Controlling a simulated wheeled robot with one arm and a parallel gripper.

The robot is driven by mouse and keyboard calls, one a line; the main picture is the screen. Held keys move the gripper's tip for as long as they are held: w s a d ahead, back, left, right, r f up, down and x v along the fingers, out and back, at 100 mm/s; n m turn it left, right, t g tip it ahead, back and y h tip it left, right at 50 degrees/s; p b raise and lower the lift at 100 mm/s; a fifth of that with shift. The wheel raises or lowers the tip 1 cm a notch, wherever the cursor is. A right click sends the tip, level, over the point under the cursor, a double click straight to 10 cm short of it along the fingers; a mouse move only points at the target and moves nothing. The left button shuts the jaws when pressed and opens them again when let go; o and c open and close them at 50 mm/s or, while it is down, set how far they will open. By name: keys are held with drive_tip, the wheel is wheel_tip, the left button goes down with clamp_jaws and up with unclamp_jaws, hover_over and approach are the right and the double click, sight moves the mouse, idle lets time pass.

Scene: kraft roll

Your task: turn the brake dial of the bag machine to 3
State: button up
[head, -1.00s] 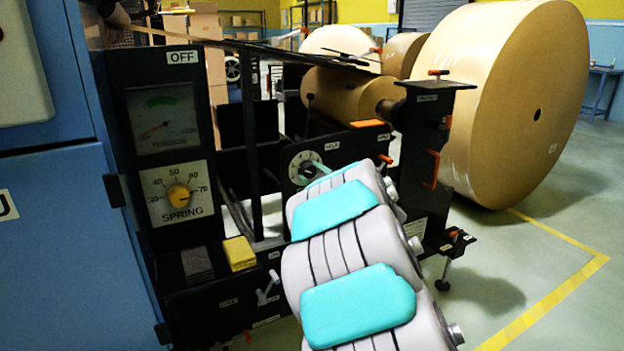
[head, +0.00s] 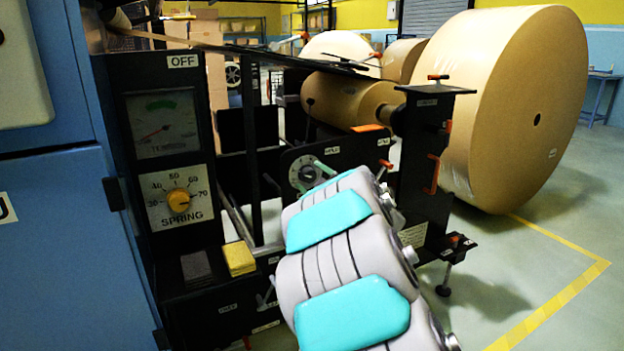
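A round dial with a pale scale ring (head: 300,168) sits on the black panel in the middle of the bag machine (head: 348,146). I take it to be the brake dial; its numbers are too small to read. My gripper (head: 317,178) is at the dial's right side, at the far end of my grey and teal arm. The gripper covers the dial's lower right part. I cannot tell whether its fingers touch the knob or how far apart they are. A separate yellow knob (head: 178,200) marked SPRING points near 70 on its own plate.
A tension gauge (head: 163,122) under an OFF label is above the SPRING plate. A yellow block (head: 239,258) and a grey block (head: 196,266) lie on the ledge below. A large kraft roll (head: 520,105) stands at right.

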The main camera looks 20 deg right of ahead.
drive_tip(key=shift+s, duration=0.1)
drive_tip(key=s, duration=0.7)
drive_tip(key=shift+s, duration=0.35)
drive_tip(key=shift+d, duration=0.1)
drive_tip(key=s+d+m+g+h+p, duration=0.2)
drive_tip(key=s+m+g+h, duration=0.45)
drive_tip(key=s+m, duration=0.2)
drive_tip(key=s+a+f+m+g+y+p, duration=0.1)
drive_tip(key=s+a+f+m+g+y, duration=0.45)
drive_tip(key=s+a, duration=0.9)
drive_tip(key=s+a+f+n+g, duration=0.1)
drive_tip(key=s+a+f+g, duration=0.1)
drive_tip(key=s, duration=0.5)
drive_tip(key=s+a+f+n+g+p, duration=0.1)
drive_tip(key=s+a+n+g, duration=0.1)
drive_tip(key=s, duration=0.5)
drive_tip(key=s+a+f+n+g, duration=0.1)
drive_tip(key=s+a+f+g, duration=0.1)
drive_tip(key=s, duration=0.5)
drive_tip(key=shift+a+f+n+g, duration=0.35)
drive_tip(key=shift+a+g, duration=0.55)
drive_tip(key=shift+a, duration=0.3)
